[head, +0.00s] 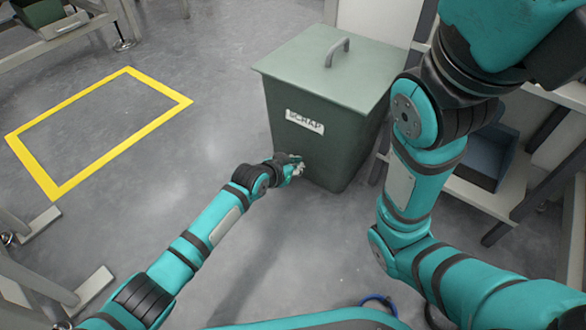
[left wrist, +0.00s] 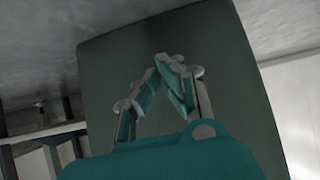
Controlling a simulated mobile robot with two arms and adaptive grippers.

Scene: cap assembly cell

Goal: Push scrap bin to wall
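The scrap bin (head: 345,155) is a dark green box with a lighter lid, a lid handle and a white SCRAP label. It stands upright on the grey floor in the head view. My left gripper (head: 299,166) is at the lower front of the bin, below the label. In the left wrist view the bin's green side (left wrist: 110,60) fills the middle, and the fingertips (left wrist: 168,66) come together in front of it with nothing seen between them. I cannot tell for sure whether they touch the bin. My right arm is raised at the right; its fingers are out of view.
A yellow floor outline (head: 98,132) encloses empty floor at the left. A shelf rack with a dark blue bin (head: 482,160) stands close to the scrap bin's right. A pale panel (head: 380,18) is behind the bin. Bench legs (head: 40,222) stand at the lower left.

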